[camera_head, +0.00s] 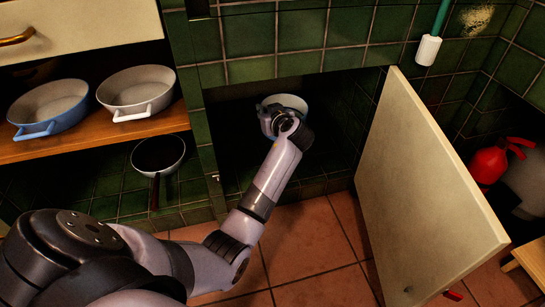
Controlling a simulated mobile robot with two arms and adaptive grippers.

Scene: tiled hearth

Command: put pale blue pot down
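A pale blue pot (291,101) shows in the dark open compartment in the middle of the head view. Only its upper rim and part of its side are visible. My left gripper (277,115) is at the near side of the pot, inside the compartment opening. The wrist covers the fingers and the lower pot, so I cannot tell whether the fingers grip it, or whether the pot rests on the compartment floor. My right gripper is not in view.
A cream door (420,185) stands open right of the compartment. A blue pan (50,103) and a white pan (137,88) sit on a wooden shelf (75,138); a dark pan (158,154) is below. A red extinguisher (487,165) is far right.

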